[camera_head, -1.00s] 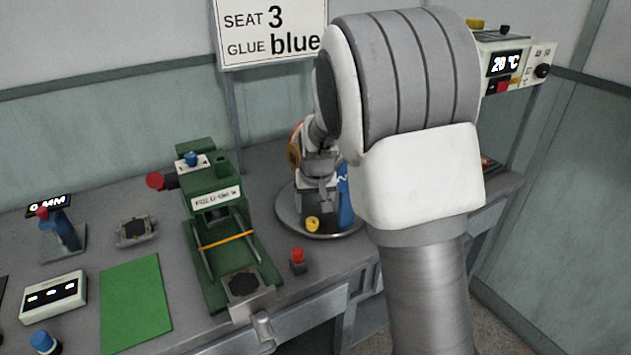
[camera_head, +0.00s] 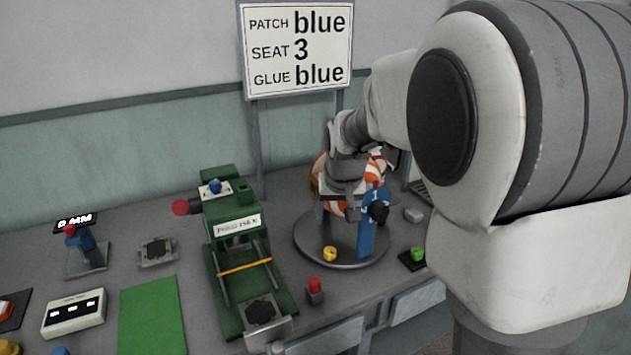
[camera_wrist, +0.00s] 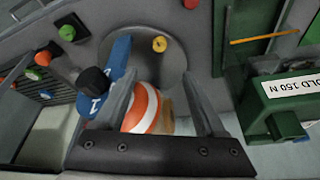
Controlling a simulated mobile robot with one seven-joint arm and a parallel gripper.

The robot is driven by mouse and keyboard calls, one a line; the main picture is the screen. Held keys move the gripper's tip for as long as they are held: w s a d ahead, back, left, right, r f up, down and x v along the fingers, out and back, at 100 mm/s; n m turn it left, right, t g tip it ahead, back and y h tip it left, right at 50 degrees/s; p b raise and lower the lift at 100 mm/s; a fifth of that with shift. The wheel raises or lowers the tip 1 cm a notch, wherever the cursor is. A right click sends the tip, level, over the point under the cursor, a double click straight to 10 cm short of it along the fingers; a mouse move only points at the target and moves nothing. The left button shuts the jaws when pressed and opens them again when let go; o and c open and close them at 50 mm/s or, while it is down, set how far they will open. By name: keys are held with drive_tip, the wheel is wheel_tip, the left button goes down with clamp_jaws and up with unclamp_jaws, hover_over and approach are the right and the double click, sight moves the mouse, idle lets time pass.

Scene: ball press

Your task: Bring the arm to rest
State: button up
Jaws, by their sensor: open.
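My gripper (camera_wrist: 160,88) is open in the wrist view, its two fingers apart. An orange-and-white striped ball (camera_wrist: 143,108) shows beyond and between the fingers; I see no grip on it. In the head view my gripper (camera_head: 342,188) hangs over the round grey plate (camera_head: 310,243), in front of the ball (camera_head: 377,163), which it partly hides. A blue upright piece with a black knob (camera_head: 367,230) stands on the plate beside the gripper. It also shows just left of the fingers in the wrist view (camera_wrist: 119,58). My arm fills the right of the head view.
A green press (camera_head: 232,225) stands left of the plate, with a red button (camera_head: 315,288) in front. A yellow ring (camera_head: 329,254) lies on the plate. A sign (camera_head: 297,48) stands behind.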

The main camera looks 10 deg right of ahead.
drive_tip(key=s+r+p, duration=0.2)
drive_tip(key=s+r, duration=0.2)
drive_tip(key=s, duration=0.5)
drive_tip(key=s+d+r+p, duration=0.1)
drive_tip(key=s+r+p, duration=0.1)
drive_tip(key=s+r, duration=0.3)
drive_tip(key=s+r+t+p, duration=0.1)
drive_tip(key=s+r, duration=0.3)
drive_tip(key=s, duration=0.9)
drive_tip(key=shift+s+d+r+n+p, duration=0.15)
drive_tip(key=shift+d+r+n+p, duration=0.2)
drive_tip(key=shift+p, duration=0.5)
